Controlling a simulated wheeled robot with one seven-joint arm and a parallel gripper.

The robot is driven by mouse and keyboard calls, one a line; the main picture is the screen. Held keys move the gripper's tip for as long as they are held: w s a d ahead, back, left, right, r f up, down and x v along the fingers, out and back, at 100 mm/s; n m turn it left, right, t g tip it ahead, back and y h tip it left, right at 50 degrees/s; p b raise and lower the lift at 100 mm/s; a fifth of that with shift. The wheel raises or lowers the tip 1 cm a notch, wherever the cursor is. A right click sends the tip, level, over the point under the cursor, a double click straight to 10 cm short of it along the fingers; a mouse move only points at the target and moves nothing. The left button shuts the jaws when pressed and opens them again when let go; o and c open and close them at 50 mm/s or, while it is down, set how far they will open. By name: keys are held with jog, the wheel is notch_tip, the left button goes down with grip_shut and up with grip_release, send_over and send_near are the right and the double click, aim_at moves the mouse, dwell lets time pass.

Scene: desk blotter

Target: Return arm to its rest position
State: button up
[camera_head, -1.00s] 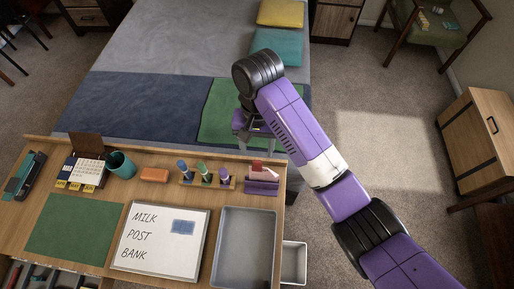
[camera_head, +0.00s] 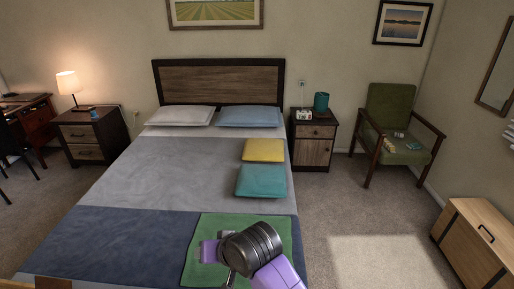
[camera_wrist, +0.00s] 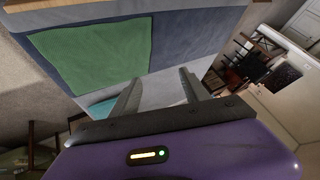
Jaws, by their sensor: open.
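My purple arm with a black wrist joint rises from the bottom of the head view, in front of the green cloth on the bed. In the wrist view my gripper (camera_wrist: 160,88) has its two grey fingers apart with nothing between them. Beyond the fingers are the bed and the green cloth (camera_wrist: 95,55). The cloth also shows in the head view (camera_head: 196,262), partly behind my arm. The gripper's fingers are not clear in the head view.
The bed (camera_head: 130,180) fills the middle, with a yellow cushion (camera_head: 263,150) and a teal cushion (camera_head: 261,181) on it. A green armchair (camera_head: 395,140) and a wooden cabinet (camera_head: 480,240) stand at the right. Carpet between bed and cabinet is clear.

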jog(key=s+d+r+m+t+h+b, duration=0.3)
jog(key=s+d+t, duration=0.8)
jog(key=s+d, duration=0.9)
jog(key=s+d+f+g+h+b, duration=0.1)
jog(key=s+d, duration=0.4)
jog(key=s, duration=0.5)
jog(key=s+d+f+g+h+b, duration=0.1)
jog(key=s+d+f+b, duration=0.1)
jog(key=s+d, duration=0.4)
jog(key=s+f, duration=0.1)
jog(key=s, duration=0.4)
jog(key=shift+d+n+h, duration=0.2)
jog(key=shift+n+h, duration=0.1)
jog(key=shift+n, duration=0.1)
